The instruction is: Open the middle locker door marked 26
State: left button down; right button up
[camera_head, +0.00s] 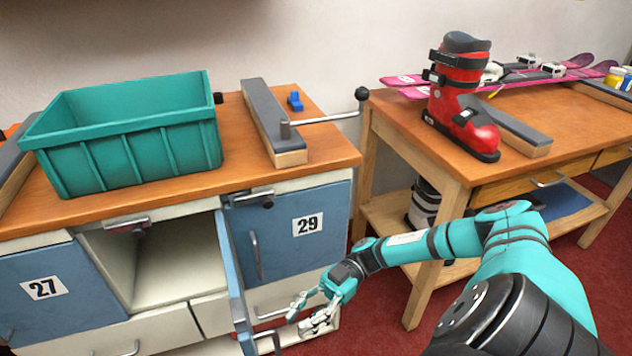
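The middle locker door (236,285) is blue and stands swung outward, seen nearly edge-on, between the doors marked 27 (65,300) and 29 (325,222). Its number is not visible from here. The pale, empty inside of the middle locker (180,262) shows to its left. A metal handle (268,338) shows on the door's right side, low near its front edge. My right gripper (306,317) is just right of the door and this handle, with its fingers apart and nothing between them. My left gripper is not in view.
Doors 27 and 29 are closed. A teal crate (120,145) and a padded block (262,120) with a crank rod stand on the bench top. To the right is a wooden table (405,120) with a red ski boot (462,105) and pink skis.

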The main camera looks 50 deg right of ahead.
jog(key=d, duration=0.5)
dwell(0.5)
